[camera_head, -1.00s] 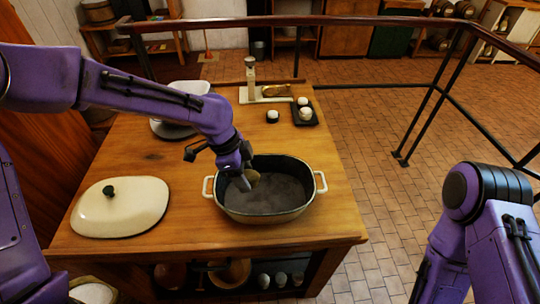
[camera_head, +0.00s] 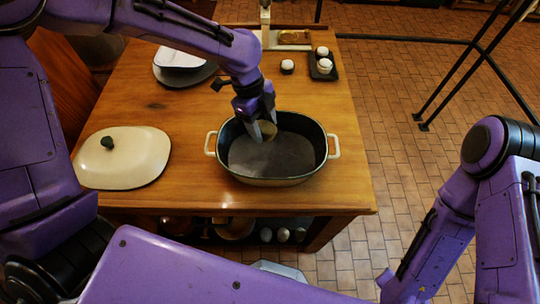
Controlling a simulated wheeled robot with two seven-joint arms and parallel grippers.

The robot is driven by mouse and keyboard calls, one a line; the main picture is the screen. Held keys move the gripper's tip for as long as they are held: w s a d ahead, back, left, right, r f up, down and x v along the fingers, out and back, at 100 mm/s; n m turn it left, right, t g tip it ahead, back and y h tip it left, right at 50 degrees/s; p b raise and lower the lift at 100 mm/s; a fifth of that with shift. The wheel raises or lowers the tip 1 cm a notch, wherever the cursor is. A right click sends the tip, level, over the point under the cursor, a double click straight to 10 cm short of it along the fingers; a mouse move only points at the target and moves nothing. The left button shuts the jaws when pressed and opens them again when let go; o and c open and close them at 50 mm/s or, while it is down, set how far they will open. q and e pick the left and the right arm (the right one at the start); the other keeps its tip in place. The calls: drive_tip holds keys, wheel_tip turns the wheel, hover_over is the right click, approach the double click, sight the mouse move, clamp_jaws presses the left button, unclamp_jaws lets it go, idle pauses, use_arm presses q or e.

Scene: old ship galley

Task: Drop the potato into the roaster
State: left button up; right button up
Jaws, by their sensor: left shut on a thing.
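The roaster (camera_head: 320,165) is an oval cream pot with a dark inside and two side handles, standing open on the wooden table. My left gripper (camera_head: 264,130) points down over the back part of the roaster's opening. It is shut on the potato (camera_head: 267,130), a small brownish round thing partly hidden between the fingers. The potato is at about rim level; I cannot tell its exact height above the roaster's floor. The cream roaster lid (camera_head: 130,165) with a dark knob lies on the table to the left. My right arm shows at the right, but its gripper is not visible.
The wooden table (camera_head: 180,115) is bare between lid and roaster. White dishes (camera_head: 182,60) stand at the back left. A dark tray (camera_head: 322,72) with white round things and a scale (camera_head: 290,40) stand at the back right. A railing (camera_head: 470,45) is beyond.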

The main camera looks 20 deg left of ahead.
use_arm(q)
drive_tip(key=shift+w+f, duration=0.35)
drive_tip(key=shift+w, duration=0.45)
drive_tip(key=o, duration=1.1)
drive_tip(key=shift+s+r, duration=0.1)
drive_tip(key=shift+s, duration=0.1)
drive_tip(key=o, duration=0.3)
drive_tip(key=shift+s+r, duration=0.2)
drive_tip(key=shift+s, duration=0.15)
drive_tip(key=shift+s+r, duration=0.1)
drive_tip(key=shift+s, duration=0.15)
drive_tip(key=shift+w, duration=0.45)
drive_tip(key=v, duration=0.6)
drive_tip(key=b+v, duration=0.1)
drive_tip(key=v, duration=0.2)
drive_tip(key=shift+s+a+r, duration=0.1)
drive_tip(key=shift+s, duration=0.25)
drive_tip(key=shift+w+a+r, duration=0.15)
drive_tip(key=shift+r, duration=0.4)
